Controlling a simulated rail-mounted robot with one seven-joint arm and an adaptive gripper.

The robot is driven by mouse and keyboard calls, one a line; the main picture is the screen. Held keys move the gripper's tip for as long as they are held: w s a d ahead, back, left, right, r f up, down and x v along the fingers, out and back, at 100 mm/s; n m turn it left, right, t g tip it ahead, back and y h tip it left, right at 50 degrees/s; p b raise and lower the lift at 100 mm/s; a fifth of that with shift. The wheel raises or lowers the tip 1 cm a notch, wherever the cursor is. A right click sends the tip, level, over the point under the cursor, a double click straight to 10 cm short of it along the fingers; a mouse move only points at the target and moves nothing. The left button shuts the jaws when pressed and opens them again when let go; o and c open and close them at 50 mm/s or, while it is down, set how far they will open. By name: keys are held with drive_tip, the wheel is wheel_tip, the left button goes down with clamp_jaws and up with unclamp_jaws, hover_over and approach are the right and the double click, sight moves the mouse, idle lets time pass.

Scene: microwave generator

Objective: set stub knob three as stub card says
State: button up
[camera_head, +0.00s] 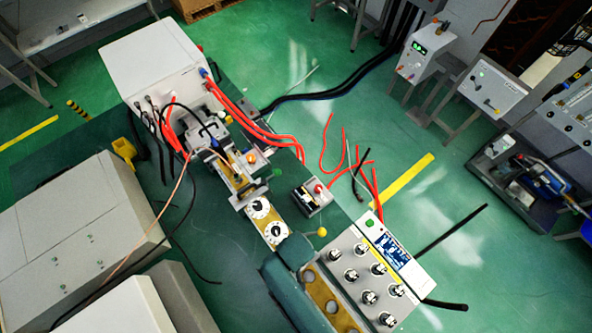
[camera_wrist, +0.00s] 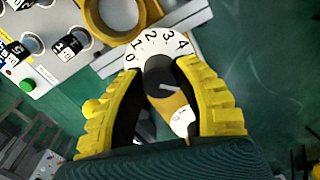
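In the wrist view a dark round knob (camera_wrist: 159,72) sits on a white dial (camera_wrist: 150,46) numbered 0 to 4, with a pale mark at its lower right. The yellow, black-padded fingers of my gripper (camera_wrist: 160,66) stand on both sides of this knob, very close to it; I cannot tell whether they press on it. A second white dial (camera_wrist: 181,122) shows partly between the fingers. In the head view two white dials, a farther one (camera_head: 260,208) and a nearer one (camera_head: 274,233), show beside my arm, which hides the gripped area. I cannot make out the stub card.
A brass ring flange (camera_wrist: 122,12) lies just beyond the dial. A grey panel with several knobs (camera_head: 368,270) and a green button stands right of my arm. A small box with a red button (camera_head: 314,195) stands near the dials. Red cables hang nearby.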

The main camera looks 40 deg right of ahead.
clamp_jaws()
drive_tip(key=shift+p, duration=0.3)
drive_tip(key=n+p, duration=0.1)
drive_tip(key=n, duration=0.1)
drive_tip(key=shift+r+n+p, duration=0.1)
drive_tip(key=shift+n+p, duration=1.05)
drive_tip(key=shift+n, duration=0.65)
drive_tip(key=o, duration=0.9)
unclamp_jaws()
drive_tip(key=shift+c, duration=0.2)
